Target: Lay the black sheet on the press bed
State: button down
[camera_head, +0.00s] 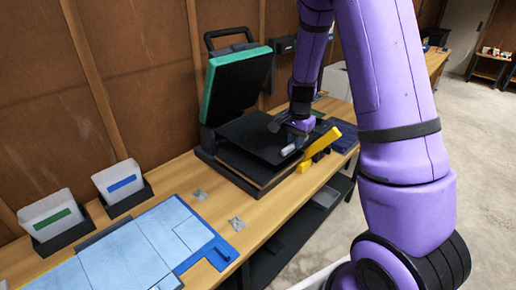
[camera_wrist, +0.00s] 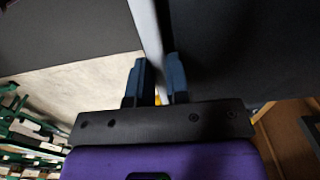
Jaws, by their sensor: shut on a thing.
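The press stands on the bench with its green-edged black lid (camera_head: 236,82) raised. A flat black sheet (camera_head: 257,138) lies over or just above the press bed (camera_head: 232,163); I cannot tell whether it touches. My gripper (camera_head: 281,126) is at the sheet's right side. In the wrist view my gripper (camera_wrist: 157,80) is shut on a thin pale strip (camera_wrist: 146,32), which appears to be the sheet's edge or tab. Dark surfaces lie on both sides of the strip. Much of the bed is hidden under the sheet.
A yellow-handled tool (camera_head: 320,147) lies right of the press. Blue mats (camera_head: 140,248) cover the bench's near left. Two bins with white cards (camera_head: 121,184) stand against the wall. Bare wood (camera_head: 205,185) lies left of the press. My arm fills the right side.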

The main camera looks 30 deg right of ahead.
notch_tip(320, 180, down, 10)
jog(key=shift+w, duration=0.2)
dwell(0.3)
jog(key=c, duration=1.1)
grip_release()
jog(key=shift+f, duration=0.15)
